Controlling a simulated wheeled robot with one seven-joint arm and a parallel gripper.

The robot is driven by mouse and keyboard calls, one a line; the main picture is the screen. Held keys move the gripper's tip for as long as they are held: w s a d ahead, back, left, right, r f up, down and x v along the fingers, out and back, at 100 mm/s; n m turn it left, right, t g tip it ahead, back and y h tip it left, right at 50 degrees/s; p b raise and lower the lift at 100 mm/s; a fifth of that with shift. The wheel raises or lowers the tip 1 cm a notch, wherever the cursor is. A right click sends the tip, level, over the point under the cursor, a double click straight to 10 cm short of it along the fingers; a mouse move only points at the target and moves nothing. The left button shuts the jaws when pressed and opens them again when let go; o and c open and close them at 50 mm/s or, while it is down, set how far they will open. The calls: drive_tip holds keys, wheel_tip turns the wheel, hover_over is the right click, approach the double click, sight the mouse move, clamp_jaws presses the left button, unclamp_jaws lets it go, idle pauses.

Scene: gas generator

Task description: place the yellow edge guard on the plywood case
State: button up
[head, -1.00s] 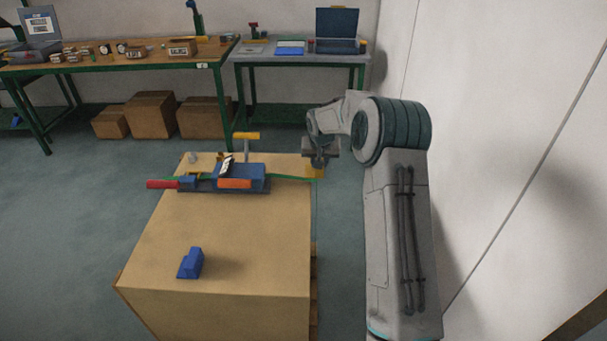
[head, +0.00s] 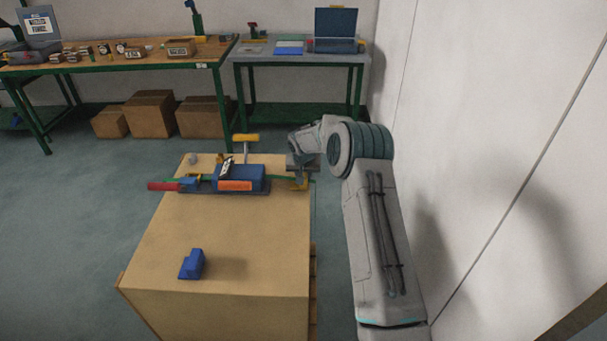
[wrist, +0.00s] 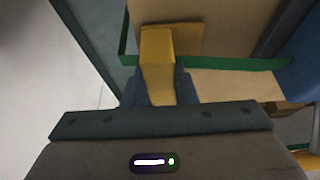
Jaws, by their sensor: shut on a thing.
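The yellow edge guard (wrist: 157,52) is an angled piece between the fingers of my gripper (wrist: 158,88) in the wrist view. My gripper (head: 302,172) is shut on it at the far right edge of the plywood case (head: 215,230). In the head view the guard (head: 300,184) shows just below the gripper, partly hidden by it. In the wrist view the guard lies over the green strap (wrist: 225,63). I cannot tell whether it touches the case.
A blue strapping tool (head: 240,175) with a red handle (head: 163,186) and a yellow-topped lever sits on the far part of the case. A small blue block (head: 192,263) stands near the front. Workbenches (head: 130,62) line the back; a wall is on the right.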

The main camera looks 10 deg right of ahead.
drive_tip(key=shift+f, duration=0.2)
drive_tip(key=o, duration=1)
drive_tip(key=shift+r, duration=0.15)
